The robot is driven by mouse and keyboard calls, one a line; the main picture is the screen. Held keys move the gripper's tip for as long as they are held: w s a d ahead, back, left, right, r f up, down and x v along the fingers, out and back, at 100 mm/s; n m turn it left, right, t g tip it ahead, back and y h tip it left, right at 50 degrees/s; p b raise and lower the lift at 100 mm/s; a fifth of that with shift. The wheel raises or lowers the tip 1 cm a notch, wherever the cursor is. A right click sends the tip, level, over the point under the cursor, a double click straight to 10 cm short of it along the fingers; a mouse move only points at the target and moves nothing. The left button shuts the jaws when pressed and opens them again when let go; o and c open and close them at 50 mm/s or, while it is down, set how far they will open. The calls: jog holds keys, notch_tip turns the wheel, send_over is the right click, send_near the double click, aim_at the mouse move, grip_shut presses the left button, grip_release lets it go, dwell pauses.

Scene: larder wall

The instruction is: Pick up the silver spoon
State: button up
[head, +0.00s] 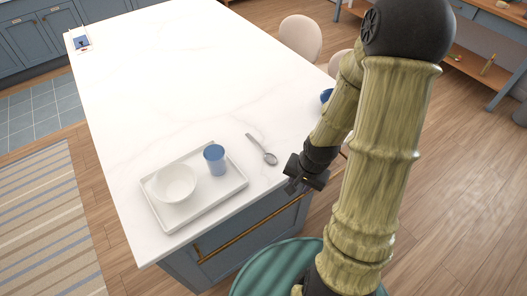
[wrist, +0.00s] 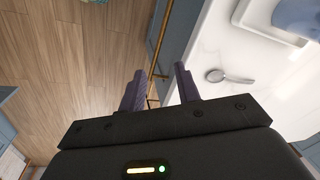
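The silver spoon (head: 262,150) lies flat on the white countertop, to the right of the tray, with its bowl toward the counter's near right edge. In the wrist view the spoon (wrist: 216,76) shows right of my fingers, its handle running off to the right. My gripper (head: 292,186) is at the counter's near right edge, apart from the spoon. In the wrist view its two fingers (wrist: 160,88) stand apart with nothing between them but floor and the counter's side.
A white tray (head: 243,181) holds a white bowl (head: 174,183) and a blue cup (head: 215,160). A blue object (head: 326,96) is partly hidden behind my arm. Beige chairs (head: 300,38) stand at the far right side. The counter's middle (head: 170,75) is clear.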

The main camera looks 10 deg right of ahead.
notch_tip(320, 180, down, 9)
jog(key=w+a+m+t+y, duration=0.1)
jog(key=m+t+y, duration=0.25)
jog(key=m, duration=0.85)
jog(key=w+d+r+m+t, duration=0.3)
jog(key=m+t, duration=0.4)
jog(key=m, duration=0.4)
jog(key=w+r+y, duration=0.1)
jog(key=w, duration=0.1)
jog(key=shift+w+m+b, duration=0.35)
jog(key=shift+w+m, duration=0.05)
jog(key=shift+f, duration=0.1)
